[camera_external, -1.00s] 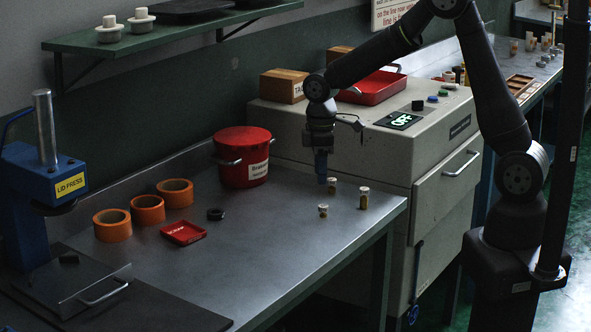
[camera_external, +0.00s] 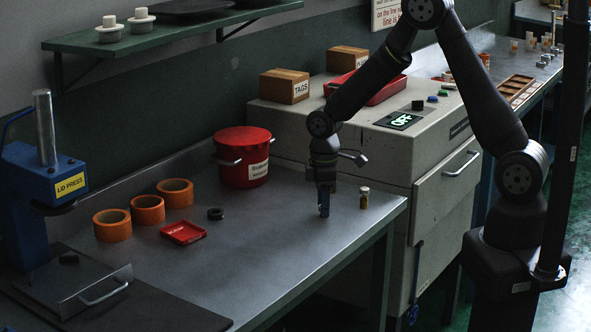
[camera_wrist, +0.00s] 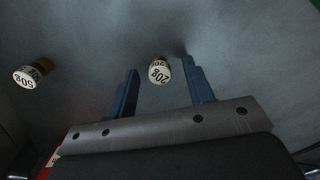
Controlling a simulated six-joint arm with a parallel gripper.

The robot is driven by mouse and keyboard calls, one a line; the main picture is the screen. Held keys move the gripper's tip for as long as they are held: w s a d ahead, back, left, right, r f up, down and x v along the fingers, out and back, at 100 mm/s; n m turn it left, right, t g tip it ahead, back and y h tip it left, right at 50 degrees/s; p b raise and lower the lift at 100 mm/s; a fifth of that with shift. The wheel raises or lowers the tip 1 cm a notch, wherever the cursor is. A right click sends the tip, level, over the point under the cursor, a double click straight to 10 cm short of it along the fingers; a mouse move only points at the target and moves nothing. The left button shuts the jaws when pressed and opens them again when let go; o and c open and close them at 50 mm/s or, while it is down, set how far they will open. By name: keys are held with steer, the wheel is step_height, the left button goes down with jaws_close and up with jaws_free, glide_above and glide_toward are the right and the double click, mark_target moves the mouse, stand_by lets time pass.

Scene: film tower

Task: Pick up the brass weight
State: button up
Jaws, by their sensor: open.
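Small brass-coloured weights with white, labelled tops stand on the grey bench. In the wrist view, one marked 20g (camera_wrist: 159,71) sits between the tips of my blue fingers, apart from both. My gripper (camera_wrist: 160,66) is open. A second one marked 50g (camera_wrist: 27,76) stands off to the left. In the external view my gripper (camera_external: 323,208) is down close to the bench and hides the smaller weights. A taller brass weight (camera_external: 364,200) stands just right of it, near the bench's right end.
A red pot (camera_external: 243,157) stands behind left of my gripper. A red tray (camera_external: 183,233), a black ring (camera_external: 215,214) and orange rolls (camera_external: 147,209) lie farther left. A grey cabinet (camera_external: 380,150) rises behind right. The bench front is clear.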

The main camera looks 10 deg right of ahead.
jaws_close()
steer(key=shift+r, duration=0.15)
